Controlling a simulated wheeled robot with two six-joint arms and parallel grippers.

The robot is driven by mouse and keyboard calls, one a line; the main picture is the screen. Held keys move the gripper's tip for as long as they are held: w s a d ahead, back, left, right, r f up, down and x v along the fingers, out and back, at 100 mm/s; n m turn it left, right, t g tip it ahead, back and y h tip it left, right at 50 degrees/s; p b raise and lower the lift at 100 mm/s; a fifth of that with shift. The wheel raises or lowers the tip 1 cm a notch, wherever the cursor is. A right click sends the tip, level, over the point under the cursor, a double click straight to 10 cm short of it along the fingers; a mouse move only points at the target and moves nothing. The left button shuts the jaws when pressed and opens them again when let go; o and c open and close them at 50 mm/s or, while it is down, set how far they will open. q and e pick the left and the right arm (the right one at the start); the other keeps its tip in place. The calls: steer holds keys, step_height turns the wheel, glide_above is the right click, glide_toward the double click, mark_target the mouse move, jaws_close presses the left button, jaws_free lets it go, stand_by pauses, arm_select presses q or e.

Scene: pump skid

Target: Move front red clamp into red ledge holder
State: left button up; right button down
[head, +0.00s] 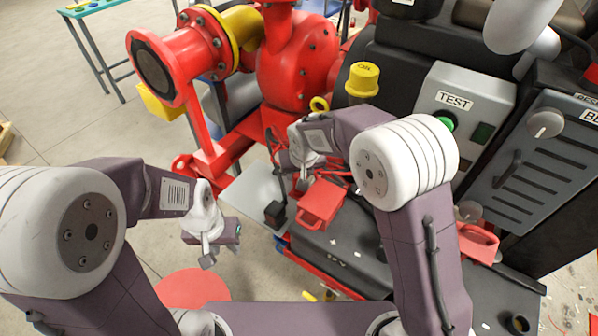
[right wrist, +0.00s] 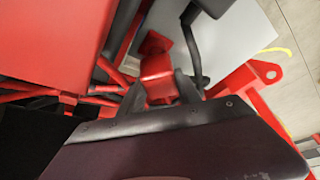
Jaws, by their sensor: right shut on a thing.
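The right wrist view shows a red clamp-like piece (right wrist: 157,68) between the dark fingertips of my right gripper (right wrist: 161,92), which is shut on it. The held piece is mostly hidden there. I cannot tell for certain which red part is the ledge holder. My left gripper (head: 208,259) hangs at the left over the floor, apart from the red parts. Its finger gap is not clear.
The large red pump (head: 297,62) with a yellow-ringed flange stands behind. A pale plate (head: 250,190) bears a small black block (head: 274,212). A grey TEST box (head: 465,100) stands right. Another red part (head: 478,243) lies at the right.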

steer(key=shift+f+b, duration=1.05)
steer(key=shift+f, duration=0.55)
steer(key=c, duration=0.8)
jaws_free()
steer(key=shift+o, duration=0.2)
steer(key=p+v, duration=0.2)
steer(key=v, duration=0.7)
steer(key=shift+r, duration=0.1)
